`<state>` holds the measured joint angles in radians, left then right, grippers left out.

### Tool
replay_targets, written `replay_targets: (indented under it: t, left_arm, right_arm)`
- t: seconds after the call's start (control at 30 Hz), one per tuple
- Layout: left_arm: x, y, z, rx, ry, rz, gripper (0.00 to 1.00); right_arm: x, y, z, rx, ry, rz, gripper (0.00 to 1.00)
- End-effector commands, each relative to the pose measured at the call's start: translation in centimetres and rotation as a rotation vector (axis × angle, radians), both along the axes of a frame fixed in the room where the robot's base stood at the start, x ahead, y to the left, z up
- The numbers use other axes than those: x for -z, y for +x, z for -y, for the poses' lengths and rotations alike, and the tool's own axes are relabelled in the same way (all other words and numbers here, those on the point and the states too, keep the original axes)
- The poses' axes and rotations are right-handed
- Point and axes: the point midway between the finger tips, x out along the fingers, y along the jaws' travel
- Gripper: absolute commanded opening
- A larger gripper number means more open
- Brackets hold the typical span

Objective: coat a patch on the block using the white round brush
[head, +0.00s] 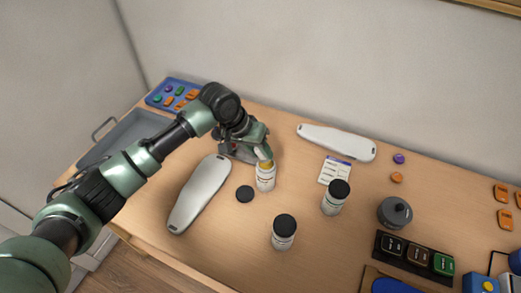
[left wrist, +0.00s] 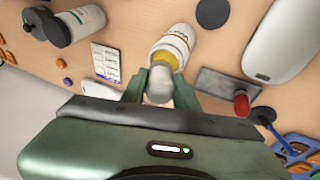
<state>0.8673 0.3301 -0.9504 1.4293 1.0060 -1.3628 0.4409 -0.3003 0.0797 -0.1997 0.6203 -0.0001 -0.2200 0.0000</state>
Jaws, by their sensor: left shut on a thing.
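My left gripper (head: 264,157) is shut on a white round-ended piece (left wrist: 158,85), probably the white round brush. Yellow shows just beyond it, at the mouth of an open white bottle (head: 265,183); the bottle also shows in the left wrist view (left wrist: 181,36). The brush tip is hidden, so I cannot tell how deep it sits in the bottle. A long white rounded block (head: 199,193) lies left of the bottle, and a similar one (head: 337,142) lies behind on the right. I cannot tell which is the task's block. My right gripper is out of view.
A black lid (head: 244,194) lies beside the open bottle. Two black-capped bottles (head: 284,234) (head: 333,200) stand to its right, with a card (head: 335,170) and a grey pot (head: 394,212) beyond. A red-handled tool (left wrist: 241,104) lies near the gripper.

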Motion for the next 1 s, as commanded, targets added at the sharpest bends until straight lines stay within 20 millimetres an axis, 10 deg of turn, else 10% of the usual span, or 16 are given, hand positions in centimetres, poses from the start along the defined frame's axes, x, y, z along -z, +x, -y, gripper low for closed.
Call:
replay_targets:
  t: [1.0]
  left_arm:
    - [-4.7,0.1,0.1,0.000,-0.003,0.003,0.00]
  right_arm:
    - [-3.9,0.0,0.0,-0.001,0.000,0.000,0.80]
